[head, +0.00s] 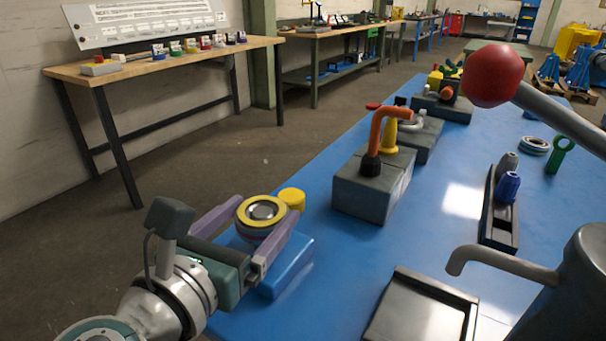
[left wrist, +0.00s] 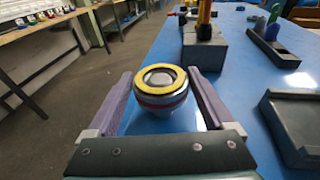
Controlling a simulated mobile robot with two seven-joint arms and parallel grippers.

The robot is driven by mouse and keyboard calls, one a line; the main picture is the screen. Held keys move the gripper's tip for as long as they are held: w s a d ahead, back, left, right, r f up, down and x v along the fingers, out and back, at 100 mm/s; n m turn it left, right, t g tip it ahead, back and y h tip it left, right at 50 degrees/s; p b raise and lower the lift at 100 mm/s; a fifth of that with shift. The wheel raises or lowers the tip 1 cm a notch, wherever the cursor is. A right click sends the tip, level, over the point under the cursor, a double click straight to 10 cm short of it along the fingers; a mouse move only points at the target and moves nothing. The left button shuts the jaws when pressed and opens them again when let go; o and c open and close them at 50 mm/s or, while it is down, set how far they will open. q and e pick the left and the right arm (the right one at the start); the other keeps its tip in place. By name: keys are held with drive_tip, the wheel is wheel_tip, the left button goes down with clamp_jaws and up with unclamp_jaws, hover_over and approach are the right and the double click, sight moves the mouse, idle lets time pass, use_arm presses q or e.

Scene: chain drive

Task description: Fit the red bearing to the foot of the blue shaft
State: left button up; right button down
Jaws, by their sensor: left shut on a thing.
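My left gripper (head: 247,233) has purple fingers and is shut on a round bearing-like part (head: 262,212). The part has a yellow ring on top, a metal centre and a dark red band around its side; the band shows in the left wrist view (left wrist: 160,103). It is held face up, over or beside a blue block (head: 289,268) at the bench's near left edge. A dark blue part (head: 508,187) stands in a black rack (head: 499,225) to the right; I cannot tell if it is the blue shaft. My right gripper is out of view.
A grey block (head: 372,190) with an orange bent handle (head: 383,130) stands mid-bench. A dark tray (head: 420,310) lies near the front. A red ball on a grey lever (head: 493,75) and a grey spout (head: 500,257) overhang the right. Blue bench surface (head: 430,215) is free between them.

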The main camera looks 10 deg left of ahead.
sight(258, 240)
use_arm(q)
drive_tip(key=shift+f+b, duration=1.75)
drive_tip(key=o, duration=1.5)
drive_tip(key=shift+f, duration=0.1)
drive_tip(key=v, duration=1)
drive_tip(key=shift+w, duration=0.1)
